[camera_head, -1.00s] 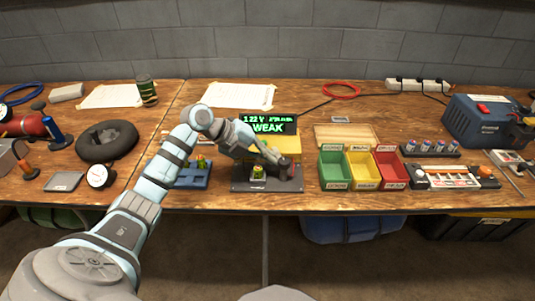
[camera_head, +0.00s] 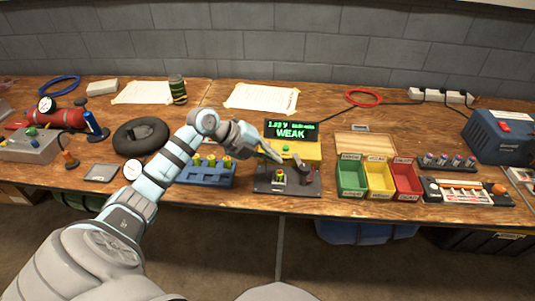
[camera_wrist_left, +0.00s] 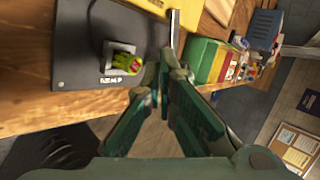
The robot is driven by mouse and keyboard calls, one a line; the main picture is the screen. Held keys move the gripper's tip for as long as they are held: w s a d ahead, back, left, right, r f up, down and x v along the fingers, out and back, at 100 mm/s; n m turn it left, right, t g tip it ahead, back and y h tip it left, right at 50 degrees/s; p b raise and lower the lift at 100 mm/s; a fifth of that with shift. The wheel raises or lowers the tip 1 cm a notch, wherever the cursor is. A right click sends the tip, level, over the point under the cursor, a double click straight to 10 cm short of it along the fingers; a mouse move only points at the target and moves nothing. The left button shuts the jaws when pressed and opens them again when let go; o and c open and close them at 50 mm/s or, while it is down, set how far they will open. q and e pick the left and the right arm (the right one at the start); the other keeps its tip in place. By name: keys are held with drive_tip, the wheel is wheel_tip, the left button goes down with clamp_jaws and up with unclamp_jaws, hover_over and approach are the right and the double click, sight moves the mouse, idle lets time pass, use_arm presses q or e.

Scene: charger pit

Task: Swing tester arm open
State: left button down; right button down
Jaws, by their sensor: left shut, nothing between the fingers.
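The tester has a yellow body (camera_head: 308,151), a black screen (camera_head: 291,130) with green text reading WEAK, and a dark base plate (camera_head: 266,187). A small green and yellow battery (camera_head: 279,177) stands in a holder on the plate; it also shows in the left wrist view (camera_wrist_left: 126,63). The dark tester arm (camera_head: 304,172) is at the right of the plate, clear of the battery. My left gripper (camera_head: 276,157) is shut and empty above the plate, between body and battery, left of the arm. Its fingers show in the left wrist view (camera_wrist_left: 166,68). My right gripper is not in view.
A blue battery rack (camera_head: 207,176) stands left of the tester. Green (camera_head: 351,180), yellow (camera_head: 379,181) and red (camera_head: 406,182) bins stand to its right. The bench's front edge (camera_head: 290,208) runs just in front of the tester.

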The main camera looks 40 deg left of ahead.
sight(300, 162)
use_arm(q)
drive_tip(key=b+x, duration=0.1)
drive_tip(key=x, duration=0.5)
drive_tip(key=shift+f, duration=0.1)
